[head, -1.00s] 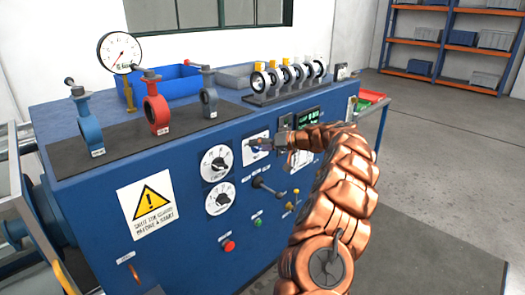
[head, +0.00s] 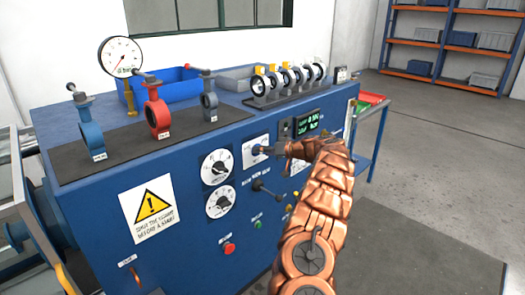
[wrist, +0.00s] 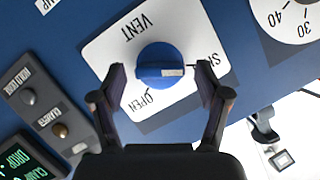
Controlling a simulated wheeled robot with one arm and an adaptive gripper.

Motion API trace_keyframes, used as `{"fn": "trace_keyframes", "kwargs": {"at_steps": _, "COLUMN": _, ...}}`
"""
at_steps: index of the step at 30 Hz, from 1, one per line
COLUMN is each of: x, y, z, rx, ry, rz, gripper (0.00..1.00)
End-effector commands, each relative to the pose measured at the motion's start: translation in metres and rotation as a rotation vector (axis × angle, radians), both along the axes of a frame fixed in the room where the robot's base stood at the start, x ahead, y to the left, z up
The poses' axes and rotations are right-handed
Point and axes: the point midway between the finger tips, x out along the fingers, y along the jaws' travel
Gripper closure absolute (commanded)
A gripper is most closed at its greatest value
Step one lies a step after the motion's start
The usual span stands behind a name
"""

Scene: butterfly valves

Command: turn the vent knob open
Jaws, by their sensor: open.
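The vent knob (wrist: 160,68) is round and blue with a raised grip bar. In the wrist view the bar lies across the picture, its pale mark at the right end toward a label starting with S. The white vent plate (wrist: 103,47) reads VENT and OPEN, upside down here; OPEN is at the lower left of the knob. My gripper (wrist: 162,76) is open, one finger on each side of the knob, with gaps showing between fingers and knob.
Two white dials (head: 217,167) sit left of the vent plate, and a black lever (head: 265,189) is below it. A green display (head: 307,121) is to the right. Red (head: 229,248) and green buttons are lower on the blue panel. Valves stand on top of the bench.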

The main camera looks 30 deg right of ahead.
Motion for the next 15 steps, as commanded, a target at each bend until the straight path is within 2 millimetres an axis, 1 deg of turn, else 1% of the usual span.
{"fn": "trace_keyframes", "kwargs": {"at_steps": 4, "x": 0.0052, "y": 0.0023, "z": -0.0017, "rx": 0.001, "ry": 0.000, "rz": -0.001, "gripper": 0.25}}
{"fn": "trace_keyframes", "kwargs": {"at_steps": 13, "x": 0.0060, "y": 0.0029, "z": -0.0027, "rx": 0.002, "ry": 0.000, "rz": -0.001, "gripper": 0.25}}
{"fn": "trace_keyframes", "kwargs": {"at_steps": 15, "x": 0.0060, "y": 0.0028, "z": -0.0028, "rx": 0.002, "ry": 0.000, "rz": -0.001, "gripper": 0.32}}
